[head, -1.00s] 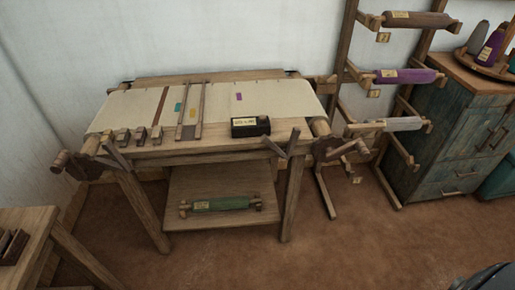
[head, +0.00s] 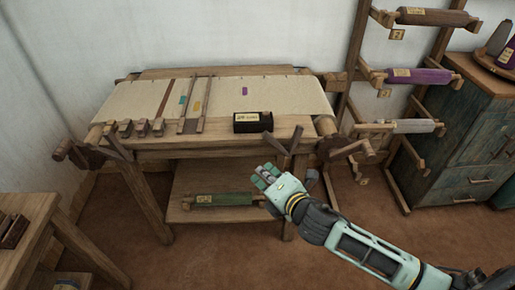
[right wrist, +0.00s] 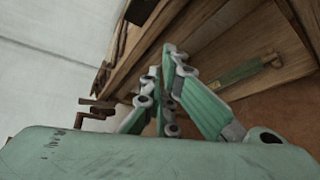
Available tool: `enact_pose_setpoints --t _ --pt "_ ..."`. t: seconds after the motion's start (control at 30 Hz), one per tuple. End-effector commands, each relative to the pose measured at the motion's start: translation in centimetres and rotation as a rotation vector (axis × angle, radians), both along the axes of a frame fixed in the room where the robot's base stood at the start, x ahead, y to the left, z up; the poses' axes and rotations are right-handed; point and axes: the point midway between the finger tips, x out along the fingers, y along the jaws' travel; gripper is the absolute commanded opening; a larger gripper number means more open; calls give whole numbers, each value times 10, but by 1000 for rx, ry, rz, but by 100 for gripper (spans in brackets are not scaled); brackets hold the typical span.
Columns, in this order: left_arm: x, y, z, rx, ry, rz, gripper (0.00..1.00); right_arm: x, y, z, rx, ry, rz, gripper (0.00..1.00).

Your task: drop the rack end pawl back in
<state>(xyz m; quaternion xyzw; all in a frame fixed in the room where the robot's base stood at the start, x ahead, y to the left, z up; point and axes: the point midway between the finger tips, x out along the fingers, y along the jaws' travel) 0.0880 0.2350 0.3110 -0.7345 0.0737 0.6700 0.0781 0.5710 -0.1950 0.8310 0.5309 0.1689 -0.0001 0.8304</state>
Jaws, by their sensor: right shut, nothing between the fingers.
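The wooden loom (head: 222,155) stands against the wall with pale cloth on top. At its front right, two short wooden levers, one leaning left (head: 275,144) and one upright (head: 296,140), form a V; I cannot tell whether either is the pawl or whether it sits in a ratchet. A dark wooden wheel with handles (head: 334,149) is at the loom's right end. My right gripper (head: 263,177) is shut and empty, below the levers and in front of the loom's right leg. It also shows in the right wrist view (right wrist: 165,75). My left gripper is out of view.
A dark labelled box (head: 253,122) sits on the loom's front edge. A green roll (head: 226,199) lies on the lower shelf. A rack with rolls (head: 410,75) and a blue cabinet (head: 465,145) stand right. A bench (head: 35,215) is at left. The floor in front is open.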

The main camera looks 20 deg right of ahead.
Motion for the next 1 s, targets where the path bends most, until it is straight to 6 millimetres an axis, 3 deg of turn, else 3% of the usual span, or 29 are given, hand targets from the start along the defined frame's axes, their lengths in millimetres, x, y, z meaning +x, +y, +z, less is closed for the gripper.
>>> enact_pose_setpoints --t 0.13,0.57,0.77,1.0 --pt "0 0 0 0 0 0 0 -1 6 17 -37 -36 25 0" --pt "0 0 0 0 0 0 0 3 7 17 -36 -39 25 0" --pt "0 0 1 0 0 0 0 29 13 11 -33 -38 25 0" --pt "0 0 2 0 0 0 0 74 22 0 -33 -38 25 0"
